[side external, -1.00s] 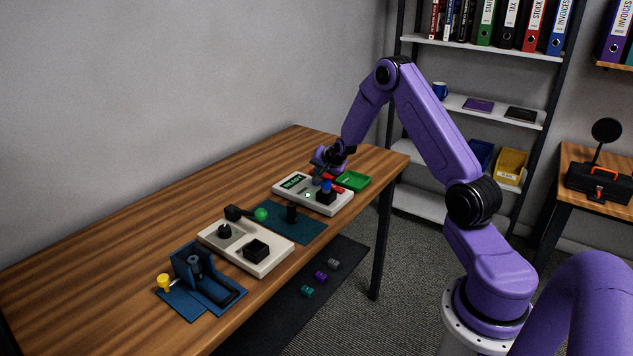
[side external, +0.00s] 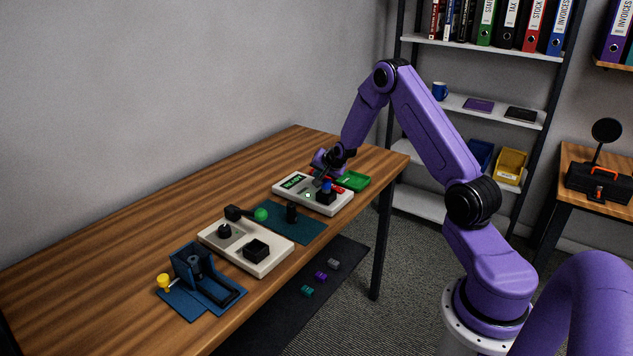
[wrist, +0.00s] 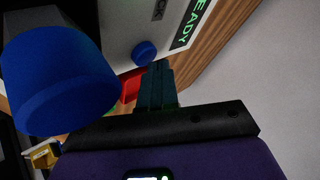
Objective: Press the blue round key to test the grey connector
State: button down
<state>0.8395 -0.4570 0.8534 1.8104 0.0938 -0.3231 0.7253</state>
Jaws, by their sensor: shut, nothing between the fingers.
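The tester (side external: 333,206) is a pale box on the table with a lit READY display (side external: 293,181), which also shows in the wrist view (wrist: 191,22). A small blue round key (wrist: 144,52) sits on its panel near the display. A larger blue cylinder (wrist: 58,82) fills the left of the wrist view; in the side view the blue piece (side external: 326,186) stands on a black block on the tester. My gripper (wrist: 156,72) is shut and empty, its tips close to the small blue key. Contact cannot be told. I cannot make out a grey connector in the tester.
A green tray (side external: 354,181) and red parts lie behind the tester. Small teal, purple and grey pieces (side external: 333,264) lie on a dark mat below.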

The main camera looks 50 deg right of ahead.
jog(key=shift+f, duration=0.4)
dwell(0.3)
jog(key=shift+r, duration=0.9)
jog(key=shift+r, duration=2.5)
